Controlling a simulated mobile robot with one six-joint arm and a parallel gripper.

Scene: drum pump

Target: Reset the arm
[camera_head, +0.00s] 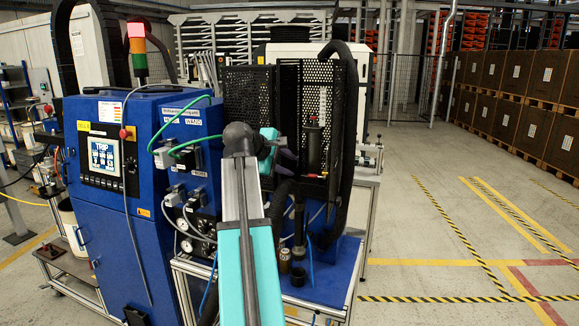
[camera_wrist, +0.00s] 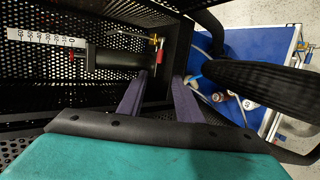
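My arm reaches forward, and my gripper (camera_head: 287,155) is at the perforated black cage (camera_head: 246,98) in the head view. In the wrist view my gripper (camera_wrist: 160,76) shows two purple-grey fingers with a gap between them and nothing held. A dark cylinder (camera_head: 313,146) stands upright inside the cage, right of my gripper. It also shows in the wrist view (camera_wrist: 118,58), left of the fingers, with a brass fitting at its end. I cannot tell how far the fingertips are from the cage wall.
A blue cabinet (camera_head: 135,207) with a display panel (camera_head: 103,157) and a lit red signal lamp (camera_head: 136,30) stands at left. A thick black hose (camera_wrist: 255,82) runs right of my fingers. A blue tray (camera_head: 327,283) lies below the cage. Floor at right is clear.

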